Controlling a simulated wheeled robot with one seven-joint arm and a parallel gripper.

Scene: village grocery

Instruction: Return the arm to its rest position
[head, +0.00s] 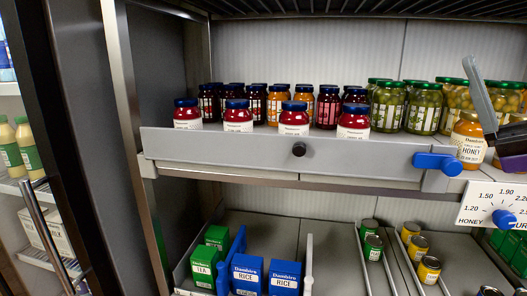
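No pair of fingertips shows clearly, and no held object can be made out. A honey jar (469,141) stands on the upper shelf just left of the block. The rest of my arm cannot be made out.
The upper shelf has a grey front rail (220,148) with a black knob (299,149) and a blue handle (437,162). A honey price dial (503,218) hangs below at right. Jars crowd this shelf. Rice boxes (285,278) and tins (429,269) stand below. A post (130,110) rises at left.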

